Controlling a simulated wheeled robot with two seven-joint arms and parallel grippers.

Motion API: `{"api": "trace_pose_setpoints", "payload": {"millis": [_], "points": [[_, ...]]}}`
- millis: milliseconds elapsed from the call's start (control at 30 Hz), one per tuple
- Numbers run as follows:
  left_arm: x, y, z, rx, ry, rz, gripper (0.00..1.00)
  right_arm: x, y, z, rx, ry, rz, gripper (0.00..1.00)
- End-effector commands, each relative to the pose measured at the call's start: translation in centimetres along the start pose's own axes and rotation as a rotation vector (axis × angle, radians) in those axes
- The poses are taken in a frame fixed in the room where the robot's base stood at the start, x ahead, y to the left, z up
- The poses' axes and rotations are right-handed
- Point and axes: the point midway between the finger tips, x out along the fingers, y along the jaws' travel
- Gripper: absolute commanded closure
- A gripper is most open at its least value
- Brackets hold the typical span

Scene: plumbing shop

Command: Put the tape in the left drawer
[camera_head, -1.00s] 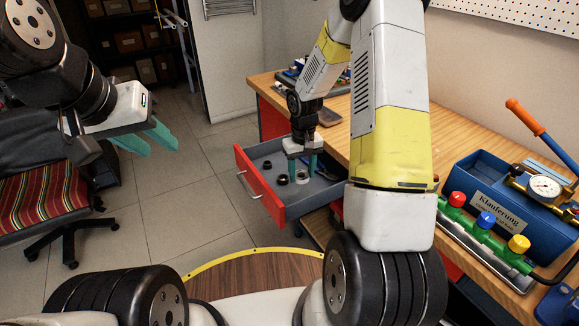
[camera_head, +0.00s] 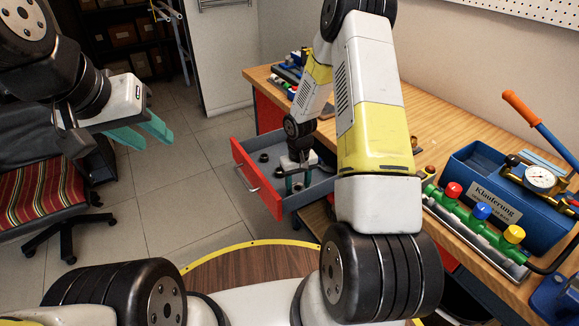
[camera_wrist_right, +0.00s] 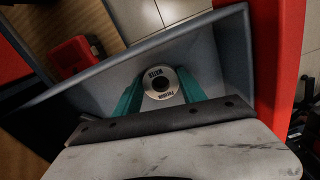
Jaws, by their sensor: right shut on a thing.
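The tape (camera_wrist_right: 160,83), a pale ring with dark lettering and a dark centre, sits between the teal fingers of my right gripper (camera_wrist_right: 162,92) in the right wrist view. That gripper (camera_head: 297,184) is shut on it, low inside the open drawer (camera_head: 256,178), which has a red front and grey inside. In the head view the tape is small and mostly hidden by the fingers. Whether it touches the drawer floor I cannot tell. My left gripper (camera_head: 152,138) is open and empty above the floor, left of the drawer.
Black rings (camera_head: 264,157) lie in the drawer. The wooden workbench (camera_head: 440,122) carries a blue toolbox (camera_head: 482,203) with a gauge and a manifold with coloured caps (camera_head: 482,211). A chair with a striped seat (camera_head: 40,195) stands at the left. Tiled floor is clear between.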

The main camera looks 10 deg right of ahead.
Motion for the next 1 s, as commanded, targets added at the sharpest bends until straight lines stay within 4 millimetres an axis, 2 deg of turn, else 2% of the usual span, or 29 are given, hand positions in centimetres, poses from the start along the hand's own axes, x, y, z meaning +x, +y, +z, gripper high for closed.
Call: {"api": "trace_pose_setpoints", "payload": {"millis": [33, 133, 433, 567, 667, 1000], "points": [[0.0, 0.0, 0.0, 0.0, 0.0, 0.0, 0.64, 0.1, 0.0, 0.0, 0.0, 0.0, 0.0, 0.5], [0.0, 0.0, 0.0, 0.0, 0.0, 0.0, 0.64, 0.1, 0.0, 0.0, 0.0, 0.0, 0.0, 0.3], [0.0, 0.0, 0.0, 0.0, 0.0, 0.0, 0.64, 0.0, 0.0, 0.0, 0.0, 0.0, 0.0, 0.3], [0.0, 0.0, 0.0, 0.0, 0.0, 0.0, 0.64, -0.8, 0.0, 0.0, 0.0, 0.001, 0.001, 0.3], [0.0, 0.0, 0.0, 0.0, 0.0, 0.0, 0.64, -2.3, 0.1, -0.1, 0.001, 0.004, 0.001, 0.3], [0.0, 0.0, 0.0, 0.0, 0.0, 0.0, 0.64, -9.5, 0.0, -0.1, 0.001, 0.003, 0.001, 0.3]]}}
